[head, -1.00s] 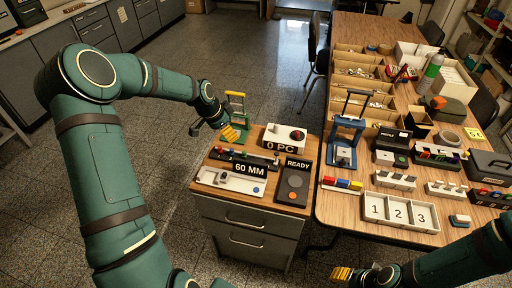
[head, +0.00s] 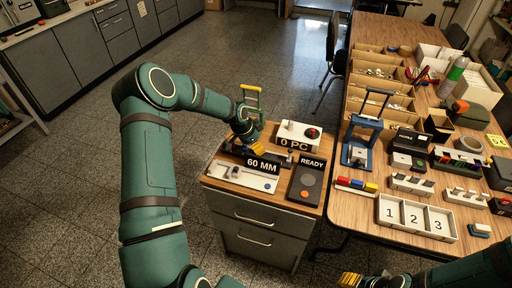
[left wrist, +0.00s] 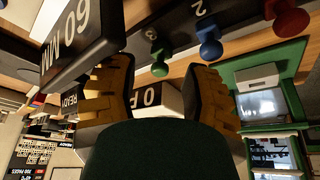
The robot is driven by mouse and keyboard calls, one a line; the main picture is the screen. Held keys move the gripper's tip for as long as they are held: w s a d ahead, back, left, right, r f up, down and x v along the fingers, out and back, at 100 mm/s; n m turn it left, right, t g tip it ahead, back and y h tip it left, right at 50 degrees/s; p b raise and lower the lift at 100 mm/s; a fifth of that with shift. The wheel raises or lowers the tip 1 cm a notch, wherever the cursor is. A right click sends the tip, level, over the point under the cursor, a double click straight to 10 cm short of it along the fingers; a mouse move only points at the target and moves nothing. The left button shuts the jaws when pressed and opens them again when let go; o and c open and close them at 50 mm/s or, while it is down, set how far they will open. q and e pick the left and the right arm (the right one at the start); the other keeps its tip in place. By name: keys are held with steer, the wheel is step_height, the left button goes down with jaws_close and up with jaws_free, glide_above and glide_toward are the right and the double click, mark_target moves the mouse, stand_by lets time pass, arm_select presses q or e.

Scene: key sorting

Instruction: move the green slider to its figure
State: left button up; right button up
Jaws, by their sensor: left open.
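The green slider knob (left wrist: 160,62) shows in the left wrist view beside a blue knob (left wrist: 209,42) and a red knob (left wrist: 287,18). They stand along a dark panel with white figures; a 2 (left wrist: 200,8) and a 3 (left wrist: 151,33) are readable. My left gripper (left wrist: 160,75) is open, its yellow-padded fingers to either side of the green knob in that picture; contact cannot be told. In the head view my left gripper (head: 246,132) is over the slider panel and hides its knobs. My right gripper (head: 350,280) is at the bottom edge, its jaws unclear.
The 60 MM sign (head: 262,165) stands in front of the slider panel, close to my left fingers. The long table (head: 350,206) is to the right.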

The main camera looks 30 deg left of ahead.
arm_select(q)
steer(key=shift+f, duration=0.25)
jaws_close()
steer(key=shift+r, duration=0.1)
steer(key=shift+d, duration=0.1)
jaws_free()
steer(key=shift+w, duration=0.1)
steer(key=v, duration=1.2)
